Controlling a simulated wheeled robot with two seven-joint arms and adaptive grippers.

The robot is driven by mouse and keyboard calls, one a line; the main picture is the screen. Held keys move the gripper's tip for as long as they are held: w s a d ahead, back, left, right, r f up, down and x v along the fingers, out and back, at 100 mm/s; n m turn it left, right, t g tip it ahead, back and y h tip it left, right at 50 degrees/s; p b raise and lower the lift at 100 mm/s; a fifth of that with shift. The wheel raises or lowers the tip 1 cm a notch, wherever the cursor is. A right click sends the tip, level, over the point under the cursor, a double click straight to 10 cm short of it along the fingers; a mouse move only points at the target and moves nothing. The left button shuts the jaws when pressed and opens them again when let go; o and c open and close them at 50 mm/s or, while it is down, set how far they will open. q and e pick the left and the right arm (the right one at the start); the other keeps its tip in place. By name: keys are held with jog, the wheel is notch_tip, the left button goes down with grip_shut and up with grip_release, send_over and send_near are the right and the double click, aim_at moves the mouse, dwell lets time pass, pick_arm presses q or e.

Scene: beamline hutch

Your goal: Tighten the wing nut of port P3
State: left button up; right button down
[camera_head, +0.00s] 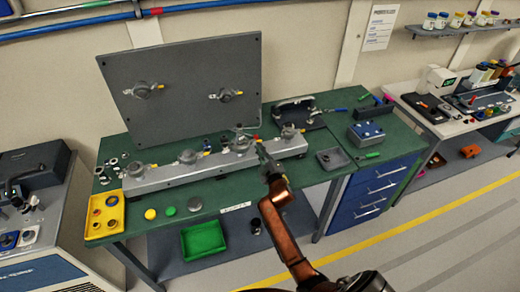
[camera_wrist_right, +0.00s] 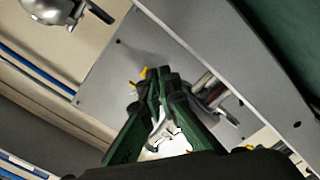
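A long grey manifold (camera_head: 213,168) lies on the green bench. It carries a row of metal clamped ports with yellow tags. My right gripper (camera_head: 262,149) reaches in from the lower right, at the port (camera_head: 240,144) third from the left. In the right wrist view, the green-padded fingers (camera_wrist_right: 165,82) come close together at their tips, beside a metal fitting (camera_wrist_right: 208,92). A bright metallic piece (camera_wrist_right: 158,127) shows between the fingers. I cannot tell whether the tips grip a wing nut. Port labels are not readable. My left gripper is not in view.
A grey upright panel (camera_head: 185,65) with two fittings stands behind the manifold. A yellow tray (camera_head: 104,228) holds rings at the left. A green bin (camera_head: 203,240) is on the lower shelf.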

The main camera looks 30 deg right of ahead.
jog(key=c, duration=2.6)
grip_release()
jog(key=shift+f, duration=0.2)
jog(key=shift+c, duration=0.2)
jog(key=shift+o, duration=0.8)
jog(key=shift+s+r, duration=0.1)
jog(key=shift+r, duration=0.05)
jog(key=shift+s, duration=0.1)
jog(key=v, duration=1.1)
jog(key=shift+s+a, duration=0.2)
jog(key=shift+s, duration=0.2)
